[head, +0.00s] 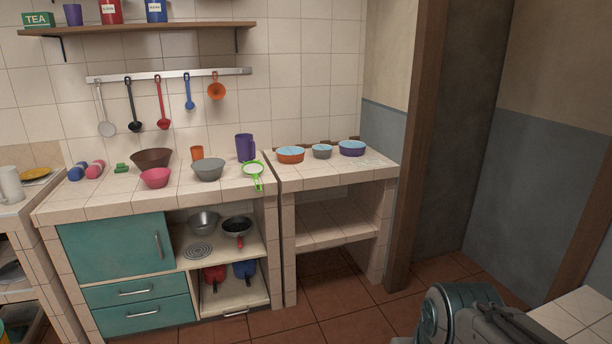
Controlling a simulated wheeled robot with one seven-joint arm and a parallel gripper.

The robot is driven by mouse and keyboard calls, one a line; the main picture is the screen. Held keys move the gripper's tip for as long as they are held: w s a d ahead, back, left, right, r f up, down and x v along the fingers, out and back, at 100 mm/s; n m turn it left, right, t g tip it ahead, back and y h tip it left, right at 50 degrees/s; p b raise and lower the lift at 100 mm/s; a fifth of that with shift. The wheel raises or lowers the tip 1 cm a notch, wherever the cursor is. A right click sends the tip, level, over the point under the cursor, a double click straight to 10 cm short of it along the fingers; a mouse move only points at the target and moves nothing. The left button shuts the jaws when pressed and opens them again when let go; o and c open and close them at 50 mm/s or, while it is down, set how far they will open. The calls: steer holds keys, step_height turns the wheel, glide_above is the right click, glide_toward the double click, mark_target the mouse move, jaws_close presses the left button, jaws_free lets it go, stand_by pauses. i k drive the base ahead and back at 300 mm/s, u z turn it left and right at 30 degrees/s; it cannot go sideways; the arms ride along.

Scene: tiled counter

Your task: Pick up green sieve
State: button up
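The green sieve (253,169) lies on the tiled counter (212,194), near its front right edge. Its round head is towards the wall, and its bright green handle (258,184) points towards the front edge. A purple cup stands just behind it, and a grey bowl is to its left. My gripper is not in view. Only part of my arm shows at the bottom right, far from the sieve.
The grey bowl (208,169), pink bowl (155,178), brown bowl (151,158) and purple cup (245,148) share the counter. Several small pots, including an orange one (290,155), stand on the right-hand counter (340,177). Utensils hang above. The floor (345,327) in front is clear.

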mark_target(254, 168)
steer(key=u, duration=0.25)
steer(key=i, duration=1.45)
steer(key=u, duration=0.65)
steer(key=i, duration=1.95)
steer(key=u, duration=0.35)
